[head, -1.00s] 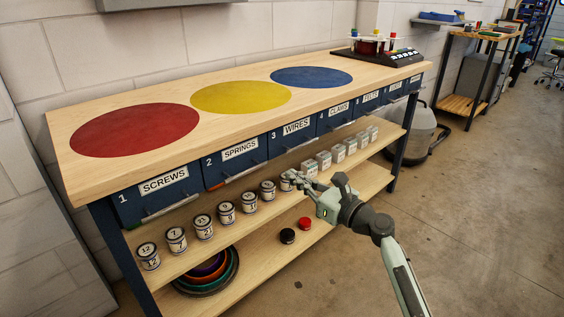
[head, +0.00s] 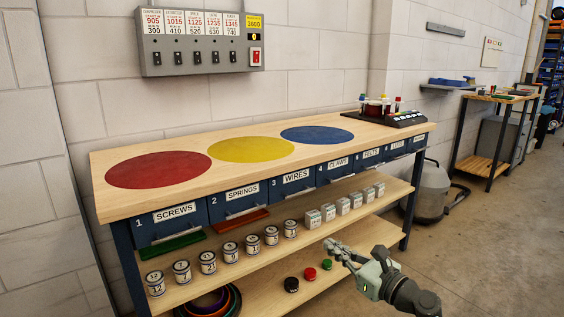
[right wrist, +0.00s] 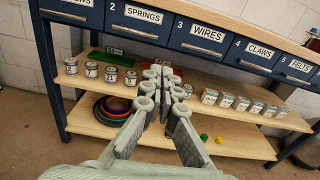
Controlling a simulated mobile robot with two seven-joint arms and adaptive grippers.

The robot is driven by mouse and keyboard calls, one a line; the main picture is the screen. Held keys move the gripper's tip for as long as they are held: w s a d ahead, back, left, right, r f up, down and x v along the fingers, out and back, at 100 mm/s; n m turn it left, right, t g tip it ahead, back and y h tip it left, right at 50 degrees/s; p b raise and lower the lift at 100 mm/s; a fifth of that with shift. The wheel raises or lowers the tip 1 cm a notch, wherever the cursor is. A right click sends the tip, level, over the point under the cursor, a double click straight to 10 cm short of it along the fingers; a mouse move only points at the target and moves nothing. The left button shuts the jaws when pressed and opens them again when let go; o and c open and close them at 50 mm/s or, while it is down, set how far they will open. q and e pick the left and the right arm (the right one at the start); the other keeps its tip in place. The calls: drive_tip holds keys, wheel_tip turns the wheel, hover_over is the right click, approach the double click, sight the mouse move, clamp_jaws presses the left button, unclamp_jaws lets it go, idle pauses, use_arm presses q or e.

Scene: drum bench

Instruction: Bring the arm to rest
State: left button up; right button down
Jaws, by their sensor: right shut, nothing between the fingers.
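My right gripper (head: 338,250) is in front of the bench's lower shelves in the head view, at the lower right. Its fingers are shut with nothing between them. In the right wrist view my gripper (right wrist: 160,75) points toward the shelves, its fingertips together and covering part of the upper shelf. The bench (head: 200,203) has a wooden top and blue drawers below it. The gripper appears apart from the bench, though the exact gap cannot be told. My left gripper is in neither view.
Several numbered cans (head: 208,262) and small boxes (head: 328,212) stand on the upper shelf. Nested bowls (head: 222,302) and black (head: 291,284), red (head: 310,274) and green (head: 327,264) round pieces are on the lower shelf. A switch panel (head: 200,45) hangs on the wall. Floor at right is open.

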drive_tip(key=d+f+n+g+h, duration=0.1)
drive_tip(key=d+f+n+h, duration=0.2)
drive_tip(key=d, duration=1.5)
drive_tip(key=s+d+f+n+g+h, duration=0.3)
drive_tip(key=s+f+n, duration=0.45)
drive_tip(key=f, duration=0.35)
drive_tip(key=s+d+f+n+g+h, duration=0.3)
drive_tip(key=s+f+n, duration=0.45)
drive_tip(key=f, duration=0.25)
drive_tip(key=s+d+f+n+g+h, duration=0.25)
drive_tip(key=s+d+f+n, duration=0.2)
drive_tip(key=s+n, duration=0.45)
drive_tip(key=s+d+f+n+g+h, duration=0.1)
drive_tip(key=s+d+f+n+h, duration=0.4)
drive_tip(key=s, duration=0.6)
drive_tip(key=s+a+f+m+y, duration=0.1)
drive_tip(key=a+f+y, duration=0.1)
drive_tip(key=a, duration=0.7)
drive_tip(key=s+a+f+m+y, duration=0.1)
drive_tip(key=a+f+y, duration=0.2)
drive_tip(key=a, duration=0.7)
drive_tip(key=shift+a+g, duration=0.2)
drive_tip(key=shift+g, duration=0.25)
drive_tip(key=shift+w+f, duration=0.1)
drive_tip(key=shift+f, duration=0.05)
